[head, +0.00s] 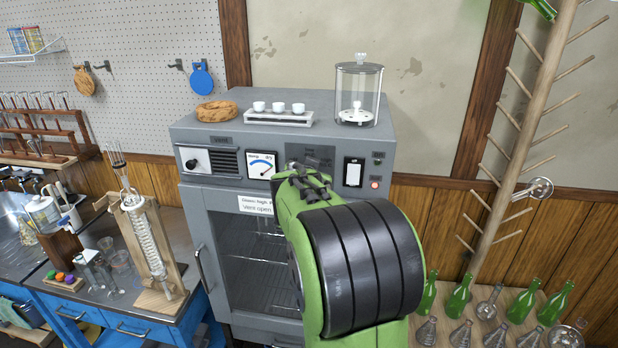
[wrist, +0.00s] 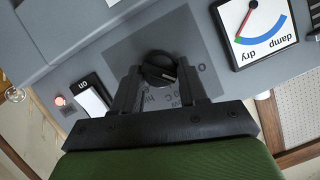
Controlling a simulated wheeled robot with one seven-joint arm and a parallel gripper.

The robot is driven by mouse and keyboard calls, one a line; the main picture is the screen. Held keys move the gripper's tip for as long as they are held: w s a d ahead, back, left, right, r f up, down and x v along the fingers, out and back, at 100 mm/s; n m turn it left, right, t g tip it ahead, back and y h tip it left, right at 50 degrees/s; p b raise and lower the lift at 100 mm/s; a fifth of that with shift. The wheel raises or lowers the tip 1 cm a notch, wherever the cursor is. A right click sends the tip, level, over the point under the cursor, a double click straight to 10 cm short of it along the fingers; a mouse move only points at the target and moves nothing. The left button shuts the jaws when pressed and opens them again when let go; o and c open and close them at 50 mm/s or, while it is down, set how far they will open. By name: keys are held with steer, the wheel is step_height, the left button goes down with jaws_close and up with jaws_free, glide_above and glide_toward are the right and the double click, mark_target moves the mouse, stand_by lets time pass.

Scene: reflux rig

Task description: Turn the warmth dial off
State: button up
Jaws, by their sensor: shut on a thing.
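The warmth dial (wrist: 160,66) is a round black knob on a darker grey square plate of the cabinet's front panel. In the wrist view my gripper (wrist: 158,80) has one finger on each side of the knob and is shut on it. Printed letters around the dial are partly covered by the fingers, so its setting cannot be read. In the head view my gripper (head: 304,180) reaches the panel of the grey drying cabinet (head: 187,136), and my green and black arm hides the dial.
Right of the dial are a white rocker switch (head: 353,171) and a glowing red lamp (head: 375,184). Left are a damp/dry gauge (head: 261,165) and a vent knob (head: 193,163). A glass jar (head: 359,85) and small cups stand on the cabinet top. Green bottles (head: 459,297) stand at lower right.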

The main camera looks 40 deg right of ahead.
steer(key=shift+w+a+n+g+h, duration=0.15)
steer(key=shift+n+g+h, duration=0.15)
steer(key=shift+n+g, duration=0.55)
steer(key=shift+n, duration=0.25)
steer(key=o, duration=1)
steer(key=shift+o, duration=0.2)
steer(key=b+v, duration=0.1)
steer(key=v, duration=1.4)
steer(key=shift+s+a, duration=0.3)
steer(key=shift+f, duration=0.1)
